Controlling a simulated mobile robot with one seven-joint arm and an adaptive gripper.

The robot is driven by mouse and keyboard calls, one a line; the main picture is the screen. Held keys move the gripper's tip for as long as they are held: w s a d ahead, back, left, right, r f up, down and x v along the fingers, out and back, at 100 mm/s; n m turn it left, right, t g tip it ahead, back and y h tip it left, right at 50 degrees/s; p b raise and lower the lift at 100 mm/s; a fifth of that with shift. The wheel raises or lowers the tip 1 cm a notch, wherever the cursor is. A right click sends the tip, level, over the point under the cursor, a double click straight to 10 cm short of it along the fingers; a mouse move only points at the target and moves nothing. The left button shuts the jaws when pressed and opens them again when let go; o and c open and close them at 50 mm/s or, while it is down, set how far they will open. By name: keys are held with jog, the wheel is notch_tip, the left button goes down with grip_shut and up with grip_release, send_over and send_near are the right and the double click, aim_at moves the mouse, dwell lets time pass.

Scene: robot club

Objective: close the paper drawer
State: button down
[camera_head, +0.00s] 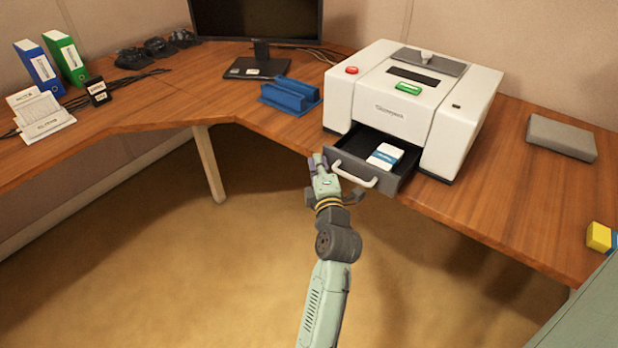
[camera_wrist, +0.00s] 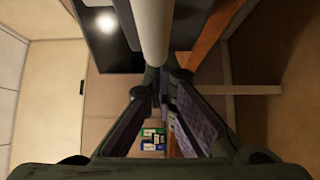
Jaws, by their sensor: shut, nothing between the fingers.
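The paper drawer (camera_head: 340,163) of the white printer stands pulled out, dark grey with a pale handle (camera_head: 352,175) on its front. A white-and-blue paper pack (camera_head: 385,156) lies inside it. My gripper (camera_head: 318,160) is at the drawer's left front corner, beside the handle's left end; I cannot tell if it touches.
The printer (camera_head: 410,100) stands on a wooden corner desk (camera_head: 500,215). A blue holder (camera_head: 290,95) is left of it, and a grey flat box (camera_head: 562,138) is to the right. The floor before the desk is clear.

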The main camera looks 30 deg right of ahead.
aim_at(348, 133)
jog(key=w+d+b, duration=0.1)
jog(key=d+b, duration=0.1)
jog(key=d, duration=0.1)
jog(key=w+d+b, duration=0.2)
jog(key=d, duration=0.2)
jog(key=w+d+b, duration=0.1)
jog(key=d+b, duration=0.2)
jog(key=d, duration=0.1)
jog(key=shift+w+d+f, duration=0.2)
jog(key=shift+w+d, duration=0.05)
jog(key=shift+w, duration=0.05)
jog(key=shift+w+d+r+b, duration=0.1)
jog(key=shift+w+d+b, duration=0.2)
jog(key=shift+d, duration=0.3)
jog(key=shift+d+r, duration=0.1)
jog(key=shift+r, duration=0.1)
jog(key=shift+r, duration=0.1)
jog(key=shift+w, duration=0.1)
